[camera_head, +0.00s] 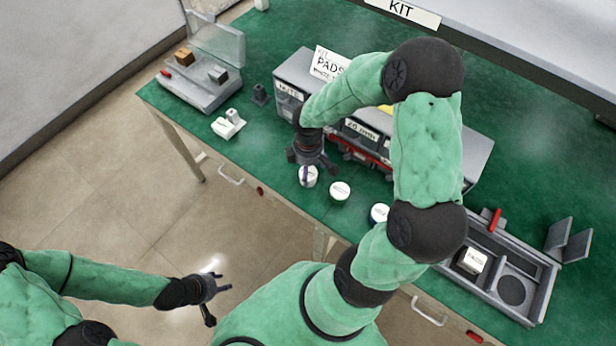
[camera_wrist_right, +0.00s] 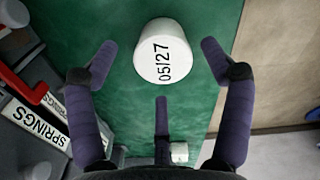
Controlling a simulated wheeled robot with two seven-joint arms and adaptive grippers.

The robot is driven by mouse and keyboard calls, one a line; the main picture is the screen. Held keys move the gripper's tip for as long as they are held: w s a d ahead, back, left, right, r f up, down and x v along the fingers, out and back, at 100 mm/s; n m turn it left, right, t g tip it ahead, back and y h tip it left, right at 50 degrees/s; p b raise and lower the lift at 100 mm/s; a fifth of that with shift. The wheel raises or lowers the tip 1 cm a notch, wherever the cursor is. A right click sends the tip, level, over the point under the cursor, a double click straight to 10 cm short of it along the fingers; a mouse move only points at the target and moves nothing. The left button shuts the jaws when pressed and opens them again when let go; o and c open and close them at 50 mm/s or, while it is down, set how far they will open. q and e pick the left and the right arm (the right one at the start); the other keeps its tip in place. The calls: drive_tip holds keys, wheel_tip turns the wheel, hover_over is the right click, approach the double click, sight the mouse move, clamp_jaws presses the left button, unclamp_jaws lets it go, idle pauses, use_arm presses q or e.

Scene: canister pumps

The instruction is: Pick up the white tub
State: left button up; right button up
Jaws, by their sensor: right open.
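A white tub (camera_head: 308,179) stands on the green worktop under my right gripper (camera_head: 309,168), which partly covers it in the head view. In the right wrist view a white tub (camera_wrist_right: 160,50) marked 05/27 shows between the spread fingers, with green surface visible around it. The right gripper is open and holds nothing. Two more white-topped tubs, one in the middle (camera_head: 340,191) and one with a blue side (camera_head: 379,213), stand to the right. My left gripper (camera_head: 213,290) is open and empty over the floor, away from the table.
Grey bins (camera_head: 290,100) with labels stand behind the tubs, with a red bar (camera_head: 352,151) along their front. A grey tray (camera_head: 510,270) with a white-topped item stands right. A clear-lidded box (camera_head: 205,85) and a white part (camera_head: 228,125) lie left. My right arm hides part of the bench.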

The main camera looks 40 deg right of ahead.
wheel_tip(320, 180, down, 4)
drive_tip(key=shift+s+a+f+b, duration=0.1)
drive_tip(key=shift+s+f+b, duration=0.1)
drive_tip(key=shift+b, duration=0.6)
drive_tip(key=shift+r, duration=0.1)
drive_tip(key=c, duration=1.3)
drive_tip(key=shift+r, duration=0.1)
